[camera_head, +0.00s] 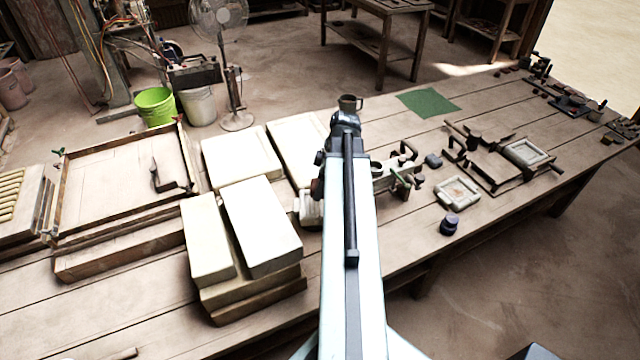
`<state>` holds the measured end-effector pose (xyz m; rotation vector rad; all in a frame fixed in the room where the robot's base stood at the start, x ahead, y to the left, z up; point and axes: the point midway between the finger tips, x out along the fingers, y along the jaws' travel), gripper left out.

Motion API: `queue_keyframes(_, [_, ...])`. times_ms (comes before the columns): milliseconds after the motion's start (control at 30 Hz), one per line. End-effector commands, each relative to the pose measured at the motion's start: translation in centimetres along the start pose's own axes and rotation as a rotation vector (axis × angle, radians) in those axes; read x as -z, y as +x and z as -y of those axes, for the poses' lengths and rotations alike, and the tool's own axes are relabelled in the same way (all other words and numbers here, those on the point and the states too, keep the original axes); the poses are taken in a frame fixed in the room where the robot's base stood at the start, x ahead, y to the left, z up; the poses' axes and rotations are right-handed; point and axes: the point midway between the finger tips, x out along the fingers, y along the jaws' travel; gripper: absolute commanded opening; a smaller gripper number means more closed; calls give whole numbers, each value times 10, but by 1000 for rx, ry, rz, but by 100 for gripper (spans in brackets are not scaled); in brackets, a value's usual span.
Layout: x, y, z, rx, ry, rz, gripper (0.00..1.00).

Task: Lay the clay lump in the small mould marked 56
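My arm reaches forward over the table, and my gripper (345,122) is at its far end, seen from behind. Its fingers are hidden, so I cannot tell whether it is open or shut. A small pale mould (458,193) with a raised rim lies on the table to the right of my arm. A second pale framed mould (525,152) sits in a dark metal press frame farther right. No number is legible on either. A dark lump (433,160) and a dark rounded piece (449,226) lie near the first mould; I cannot tell whether either is clay.
A dark cup (350,103) shows just beyond my gripper. Pale slabs (262,225) and a wooden tray (125,180) fill the table's left side. A green mat (428,102) lies at the back. Dark tools (575,105) line the far right. Bare planks show at the front right.

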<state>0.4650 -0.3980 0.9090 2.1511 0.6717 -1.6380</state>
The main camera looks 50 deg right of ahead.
Motion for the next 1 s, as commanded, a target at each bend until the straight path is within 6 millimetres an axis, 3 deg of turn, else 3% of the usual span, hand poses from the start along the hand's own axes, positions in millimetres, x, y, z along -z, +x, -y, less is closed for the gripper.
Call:
queue_keyframes(33, [-4, 14, 0, 0, 0, 0, 8])
queue_keyframes(300, [-13, 48, 0, 0, 0, 0, 8])
queue_keyframes(700, [-15, 53, 0, 0, 0, 0, 8])
queue_keyframes(733, [-15, 53, 0, 0, 0, 0, 68])
queue_keyframes(800, [-15, 53, 0, 0, 0, 0, 87])
queue_keyframes(1000, [-15, 51, 0, 0, 0, 0, 88])
